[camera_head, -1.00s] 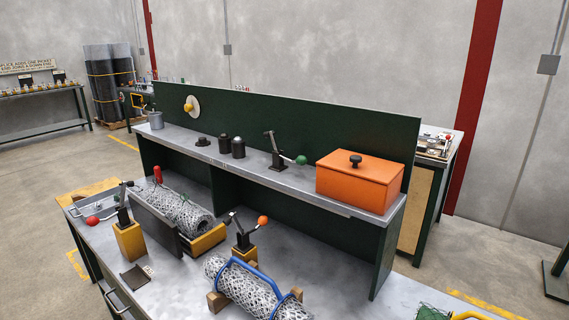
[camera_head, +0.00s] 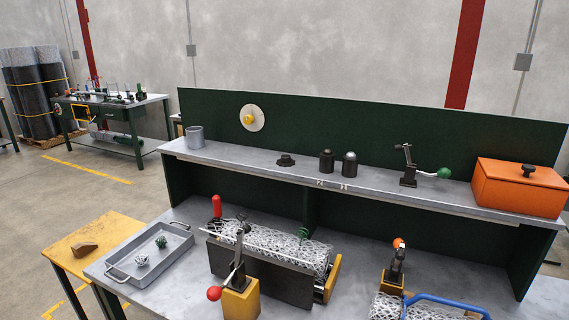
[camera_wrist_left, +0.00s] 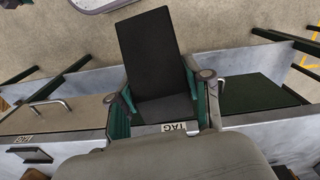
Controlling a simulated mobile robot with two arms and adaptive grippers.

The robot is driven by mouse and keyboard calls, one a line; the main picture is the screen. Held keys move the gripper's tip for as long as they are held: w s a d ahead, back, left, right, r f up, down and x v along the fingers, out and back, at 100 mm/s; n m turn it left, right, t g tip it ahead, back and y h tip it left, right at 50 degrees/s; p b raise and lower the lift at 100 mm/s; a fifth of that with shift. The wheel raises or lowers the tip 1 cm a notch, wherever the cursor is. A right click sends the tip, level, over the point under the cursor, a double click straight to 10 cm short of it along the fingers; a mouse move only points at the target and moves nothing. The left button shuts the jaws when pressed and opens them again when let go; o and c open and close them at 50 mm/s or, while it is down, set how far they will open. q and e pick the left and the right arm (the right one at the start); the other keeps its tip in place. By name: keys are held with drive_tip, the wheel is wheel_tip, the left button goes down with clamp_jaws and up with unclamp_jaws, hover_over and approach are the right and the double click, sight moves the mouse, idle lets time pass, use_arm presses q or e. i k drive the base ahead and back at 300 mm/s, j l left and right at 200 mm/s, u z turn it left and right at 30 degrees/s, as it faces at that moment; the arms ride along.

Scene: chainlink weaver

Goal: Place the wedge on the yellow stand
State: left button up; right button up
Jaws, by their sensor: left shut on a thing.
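In the left wrist view my left gripper (camera_wrist_left: 163,100) is shut on a dark, flat-faced piece (camera_wrist_left: 148,48), likely the wedge, with one finger on each side of it. Its underside is hidden. The yellow stand (camera_head: 105,235), a low yellow-topped table, is at the left in the head view. A small brown block (camera_head: 85,248) lies on its top. Neither gripper shows in the head view.
A grey tray (camera_head: 125,272) with small parts lies on the bench beside the yellow stand. A red-handled clamp on a yellow block (camera_head: 240,300) and a mesh roll (camera_head: 275,243) stand right of it. An orange box (camera_head: 520,190) is on the shelf.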

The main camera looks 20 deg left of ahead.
sight(117, 230)
drive_tip(key=j+z, duration=0.15)
drive_tip(key=j, duration=1)
drive_tip(key=j+z, duration=0.2)
drive_tip(key=j, duration=0.95)
drive_tip(key=j+z, duration=0.15)
drive_tip(key=j, duration=1)
drive_tip(key=i+j, duration=0.1)
drive_tip(key=j, duration=0.45)
drive_tip(key=i+j+z, duration=0.1)
drive_tip(key=j, duration=0.4)
drive_tip(key=i+j+z, duration=0.1)
drive_tip(key=j, duration=0.45)
drive_tip(key=i+j, duration=0.1)
drive_tip(key=j, duration=0.45)
